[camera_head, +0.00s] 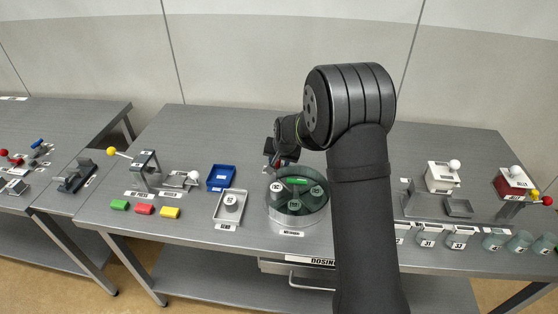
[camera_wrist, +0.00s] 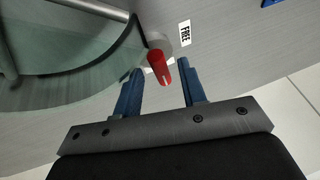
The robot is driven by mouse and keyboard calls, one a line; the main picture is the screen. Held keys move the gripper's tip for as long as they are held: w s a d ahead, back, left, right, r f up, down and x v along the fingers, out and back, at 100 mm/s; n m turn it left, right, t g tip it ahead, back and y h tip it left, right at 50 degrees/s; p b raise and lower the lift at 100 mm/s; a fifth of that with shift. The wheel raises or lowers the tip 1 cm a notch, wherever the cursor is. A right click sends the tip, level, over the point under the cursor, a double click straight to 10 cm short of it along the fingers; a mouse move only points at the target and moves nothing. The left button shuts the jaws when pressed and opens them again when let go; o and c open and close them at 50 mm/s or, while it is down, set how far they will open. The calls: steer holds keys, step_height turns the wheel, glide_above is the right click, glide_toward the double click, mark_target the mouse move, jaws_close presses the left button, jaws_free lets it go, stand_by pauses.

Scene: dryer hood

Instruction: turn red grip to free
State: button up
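The red grip (camera_wrist: 160,72) shows in the wrist view as a short red bar with a pale line, running from a round grey pivot (camera_wrist: 159,43) at the edge of a clear glass hood. A white label reading FREE (camera_wrist: 185,32) lies to the right of the pivot. My gripper (camera_wrist: 160,67) is open, its two blue fingers on either side of the red grip with visible gaps. The grip points down between them, towards the gripper's body. In the head view my gripper (camera_head: 272,155) is behind the glass hood (camera_head: 298,212), and the grip is mostly hidden there.
Under the glass are round labelled pots and a green piece (camera_head: 298,181). Left of it are a grey tray (camera_head: 230,219) with a pot and a blue tray (camera_head: 221,177). Several cups (camera_head: 460,240) stand at the right front. Bare table lies behind the hood.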

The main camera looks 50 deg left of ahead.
jaws_close()
steer(key=shift+w+n, duration=0.1)
steer(key=shift+n, duration=0.3)
steer(key=n+g, duration=0.2)
steer(key=n, duration=0.1)
steer(key=shift+w+n, duration=0.25)
steer(key=shift+n, duration=0.05)
steer(key=n+g, duration=0.1)
steer(key=n, duration=0.1)
steer(key=n+g, duration=0.1)
steer(key=n, duration=0.1)
steer(key=shift+w+n, duration=0.2)
steer(key=shift+n, duration=0.1)
steer(key=n, duration=0.2)
steer(key=n+g+h, duration=0.1)
steer(key=n, duration=0.1)
steer(key=shift+w+a, duration=0.2)
steer(key=shift+w+a+n+g+h, duration=0.1)
steer(key=shift+n+g+h, duration=0.3)
steer(key=shift+n, duration=0.8)
steer(key=shift+w+a+n+g+h, duration=0.1)
steer(key=shift+n+g+h, duration=0.3)
steer(key=shift+n, duration=0.8)
